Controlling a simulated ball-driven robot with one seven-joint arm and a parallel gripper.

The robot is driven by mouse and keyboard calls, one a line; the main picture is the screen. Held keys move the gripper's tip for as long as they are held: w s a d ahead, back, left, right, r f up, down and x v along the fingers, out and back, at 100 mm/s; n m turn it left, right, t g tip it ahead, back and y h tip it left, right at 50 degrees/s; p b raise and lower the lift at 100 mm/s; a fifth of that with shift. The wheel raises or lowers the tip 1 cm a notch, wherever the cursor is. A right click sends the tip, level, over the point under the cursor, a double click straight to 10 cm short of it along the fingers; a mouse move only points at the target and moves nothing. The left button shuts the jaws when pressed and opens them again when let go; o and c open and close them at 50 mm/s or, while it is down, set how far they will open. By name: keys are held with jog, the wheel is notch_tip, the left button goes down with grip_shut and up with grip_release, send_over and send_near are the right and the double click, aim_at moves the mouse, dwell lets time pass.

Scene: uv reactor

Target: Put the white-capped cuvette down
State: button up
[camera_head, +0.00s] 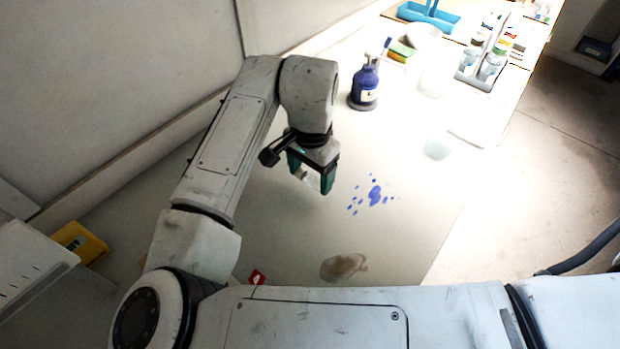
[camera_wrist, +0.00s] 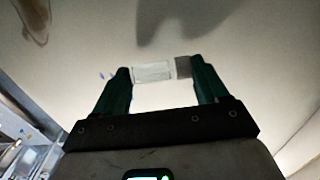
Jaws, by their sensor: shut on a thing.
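My gripper (camera_head: 312,178) hangs over the pale bench (camera_head: 420,225), its green fingers pointing down. In the wrist view the two green fingers (camera_wrist: 162,75) are shut on a small pale, clear-looking cuvette (camera_wrist: 153,72). The cuvette lies crosswise between the fingertips, with a grey patch at its right end. In the head view only a pale bit of the cuvette (camera_head: 310,179) shows between the fingers. I cannot clearly make out its white cap, nor how far it is above the bench.
Blue splashes (camera_head: 375,195) lie right of my gripper, and a brown stain (camera_head: 343,267) lies nearer. A blue bottle (camera_head: 364,88) stands behind, and a clear vessel (camera_head: 437,148) stands to the right. A bottle rack (camera_head: 481,70) is farther back.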

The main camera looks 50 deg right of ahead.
aim_at(310, 175)
jog(key=shift+w+d+f, duration=0.1)
jog(key=shift+w+f, duration=0.1)
jog(key=shift+f, duration=1.65)
jog(key=shift+f, duration=0.1)
jog(key=o, duration=1.1)
